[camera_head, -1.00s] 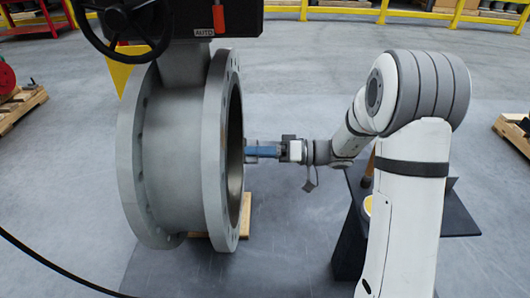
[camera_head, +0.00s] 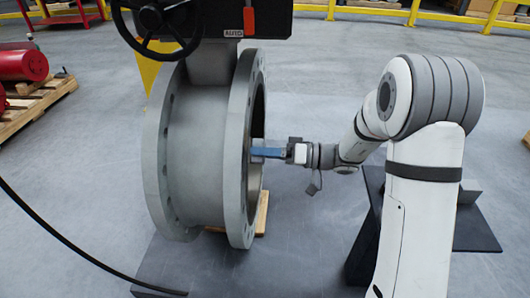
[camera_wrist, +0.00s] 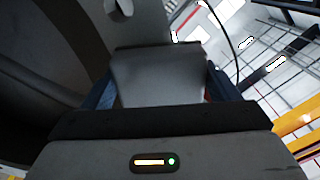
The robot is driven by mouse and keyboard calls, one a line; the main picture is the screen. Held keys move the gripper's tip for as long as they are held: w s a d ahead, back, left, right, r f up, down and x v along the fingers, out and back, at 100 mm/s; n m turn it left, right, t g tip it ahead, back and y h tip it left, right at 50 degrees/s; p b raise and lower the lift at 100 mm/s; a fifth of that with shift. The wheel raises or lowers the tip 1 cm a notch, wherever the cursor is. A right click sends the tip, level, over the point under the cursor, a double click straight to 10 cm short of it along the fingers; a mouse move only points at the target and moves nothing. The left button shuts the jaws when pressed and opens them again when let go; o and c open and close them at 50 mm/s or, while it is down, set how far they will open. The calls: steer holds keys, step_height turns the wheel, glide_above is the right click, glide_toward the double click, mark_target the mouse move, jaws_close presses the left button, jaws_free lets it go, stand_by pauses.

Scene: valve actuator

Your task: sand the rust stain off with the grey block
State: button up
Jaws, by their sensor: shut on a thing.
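The large grey valve body (camera_head: 205,140) stands upright on its rim in the head view, with its open flange face turned to the right. My gripper (camera_head: 262,152) reaches from the right into the valve's opening, its blue fingers partly behind the flange edge. In the wrist view the blue fingers (camera_wrist: 160,82) are shut on the grey block (camera_wrist: 158,75), one on each side. The dark curved inner wall of the valve fills the left of the wrist view. Whether the block touches the wall, I cannot tell. I see no rust stain in either view.
A black actuator box (camera_head: 266,17) with a handwheel (camera_head: 158,22) sits on top of the valve. A black hose (camera_head: 70,244) runs along the left floor. A pallet (camera_head: 35,105) with a red cylinder (camera_head: 22,64) stands at far left. Open floor lies behind.

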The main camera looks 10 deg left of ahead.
mark_target(248, 131)
steer(key=shift+s+a+b, duration=0.1)
steer(key=shift+a+b, duration=0.4)
steer(key=shift+a, duration=0.45)
stand_by(0.3)
steer(key=shift+w+b, duration=0.4)
steer(key=shift+w, duration=1.1)
steer(key=shift+w+a+b, duration=0.2)
steer(key=shift+w+b, duration=0.15)
steer(key=shift+w, duration=1.25)
steer(key=shift+w+b, duration=0.4)
steer(key=shift+w, duration=1)
steer(key=shift+s+a+b, duration=0.1)
steer(key=shift+b, duration=0.35)
